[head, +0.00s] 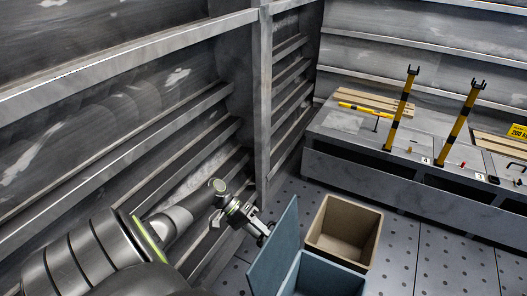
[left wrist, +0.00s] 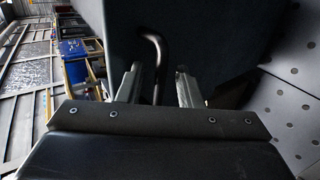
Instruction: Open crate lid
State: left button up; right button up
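The blue crate (head: 322,276) stands on the floor at the bottom of the head view, its open top showing. Its blue lid (head: 275,250) stands steeply upright along the crate's left side. My left gripper (head: 265,231) is at the lid's outer left face. In the left wrist view the lid (left wrist: 200,35) is a dark panel with a bent dark handle (left wrist: 157,60). The two fingers of my left gripper (left wrist: 158,75) are apart, one on each side of the handle, with gaps visible. My right gripper is not in view.
An open brown box (head: 343,232) stands just behind the crate. A grey bench (head: 350,174) with yellow-black posts (head: 401,108) runs along the back right. A ribbed grey wall (head: 120,110) is close on the left. Perforated floor (head: 440,255) is clear to the right.

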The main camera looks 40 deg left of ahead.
pick_arm(q)
jog(key=v, duration=0.6)
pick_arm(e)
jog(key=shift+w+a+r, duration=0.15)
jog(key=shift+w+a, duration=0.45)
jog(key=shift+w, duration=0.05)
pick_arm(q)
jog(key=shift+a+r, duration=0.1)
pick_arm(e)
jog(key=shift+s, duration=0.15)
